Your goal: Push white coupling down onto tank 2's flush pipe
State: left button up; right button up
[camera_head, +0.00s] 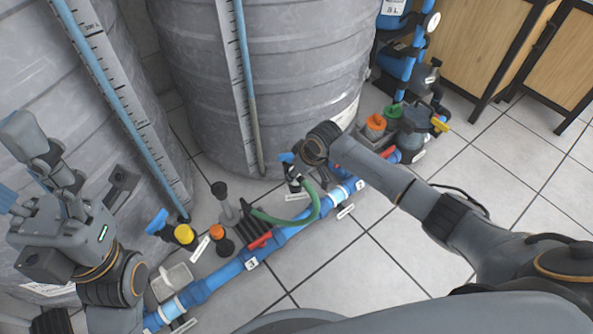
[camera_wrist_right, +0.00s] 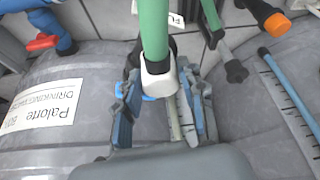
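The white coupling (camera_wrist_right: 158,82) is on the end of a green hose (camera_wrist_right: 153,28). In the right wrist view it sits between the fingers of my right gripper (camera_wrist_right: 160,90), which appear to close on its sides. In the head view the right gripper (camera_head: 294,174) is low at the foot of tank 2 (camera_head: 270,75), mostly hidden by its wrist, and the green hose (camera_head: 305,210) curves away from it. The flush pipe's mouth is hidden, so I cannot tell how the coupling meets it. My left gripper (camera_head: 22,172) is open and empty at the left.
A blue pipe line (camera_head: 235,265) with a red valve handle (camera_head: 260,240) runs along the floor. Orange (camera_head: 376,122) and green (camera_head: 393,111) caps stand right of tank 2. Another tank (camera_head: 35,110) is at left. The tiled floor (camera_head: 480,180) is clear at right.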

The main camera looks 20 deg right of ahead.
jog(key=o, duration=0.3)
jog(key=shift+r, duration=0.1)
jog(key=v, duration=1.1)
jog(key=shift+s+d+r, duration=0.15)
jog(key=shift+r, duration=0.2)
